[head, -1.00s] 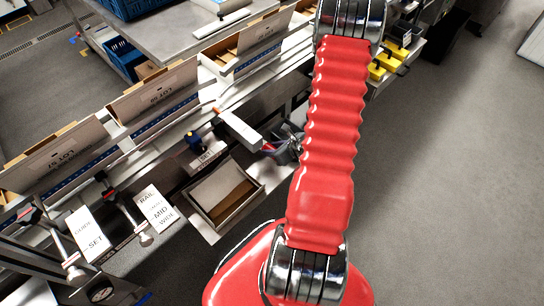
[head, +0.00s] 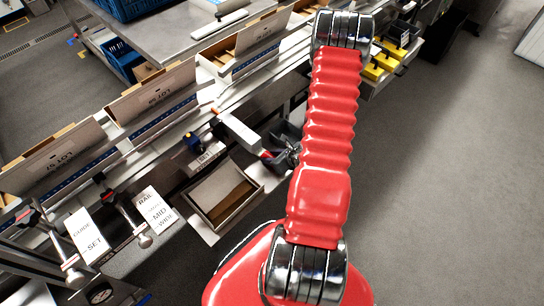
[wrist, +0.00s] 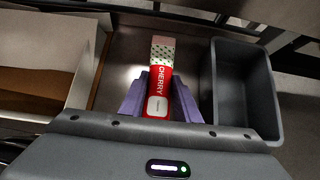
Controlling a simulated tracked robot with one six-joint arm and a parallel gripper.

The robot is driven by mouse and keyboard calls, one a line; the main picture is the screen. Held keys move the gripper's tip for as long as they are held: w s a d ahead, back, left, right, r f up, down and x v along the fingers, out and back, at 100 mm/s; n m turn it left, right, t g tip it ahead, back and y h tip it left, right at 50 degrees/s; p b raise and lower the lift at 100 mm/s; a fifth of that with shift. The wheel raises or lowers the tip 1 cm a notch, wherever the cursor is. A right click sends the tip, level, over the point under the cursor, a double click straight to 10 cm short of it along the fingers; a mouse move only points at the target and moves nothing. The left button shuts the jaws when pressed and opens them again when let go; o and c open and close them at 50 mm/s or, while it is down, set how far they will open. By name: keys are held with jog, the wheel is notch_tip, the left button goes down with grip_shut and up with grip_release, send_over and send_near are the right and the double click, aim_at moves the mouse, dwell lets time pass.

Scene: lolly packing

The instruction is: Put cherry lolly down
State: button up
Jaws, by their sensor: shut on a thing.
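The cherry lolly (wrist: 160,78) shows in the wrist view as a red wrapped bar with white "CHERRY" lettering and a pale dotted far end. My gripper (wrist: 158,92) has its purple fingers on both sides of the red part and is shut on it. The lolly points away from the wrist over a bare metal surface (wrist: 122,68). I cannot tell whether it touches that surface. In the head view my gripper (head: 283,150) is small and dark beside the bench, partly hidden by my red arm.
A dark grey open bin (wrist: 243,90) stands just right of the lolly in the wrist view. An open cardboard box (wrist: 90,75) is to the left; a similar box (head: 203,212) shows in the head view. Cartons marked "LOT 57" (head: 152,92) line the conveyor. Yellow-fronted bins (head: 372,72) are farther back.

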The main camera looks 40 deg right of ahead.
jog(key=shift+f, duration=0.1)
jog(key=o, duration=1.2)
jog(key=shift+c, duration=0.2)
jog(key=v, duration=1.2)
jog(key=shift+a, duration=0.1)
jog(key=shift+c, duration=0.5)
